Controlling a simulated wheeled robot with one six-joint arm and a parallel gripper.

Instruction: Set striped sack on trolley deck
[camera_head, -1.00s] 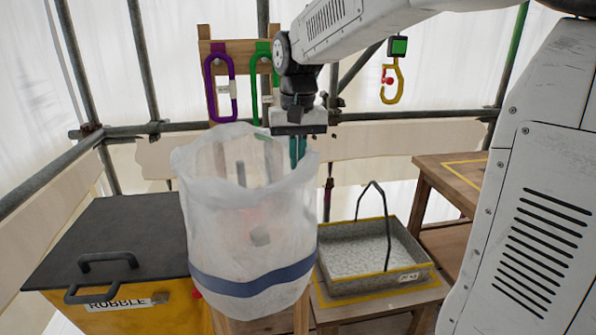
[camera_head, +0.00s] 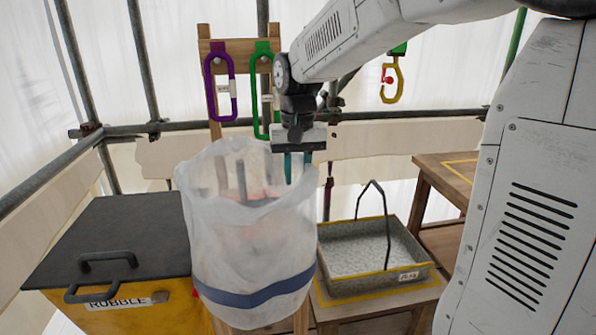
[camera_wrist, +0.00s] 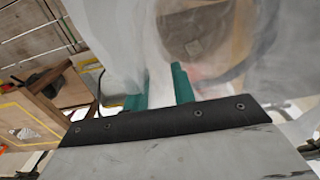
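The striped sack (camera_head: 250,240) is a translucent white bag with a dark blue band, standing upright with its mouth open at the centre of the head view. Its contents show only as blurred shapes. My gripper (camera_head: 297,168) points down at the right part of the sack's rim. Its two teal fingers stand apart. In the wrist view the fingers (camera_wrist: 158,92) are on either side of a pale strip of the sack (camera_wrist: 160,50); I see no firm pinch. Wooden legs show below the sack. I cannot pick out a trolley deck for certain.
A yellow rubble bin (camera_head: 120,255) with a dark lid stands left. A grey tray (camera_head: 375,260) with a raised handle sits on a low wooden stand at right. A wooden table (camera_head: 455,168) is farther right. Coloured hooks (camera_head: 222,88) hang on a board behind.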

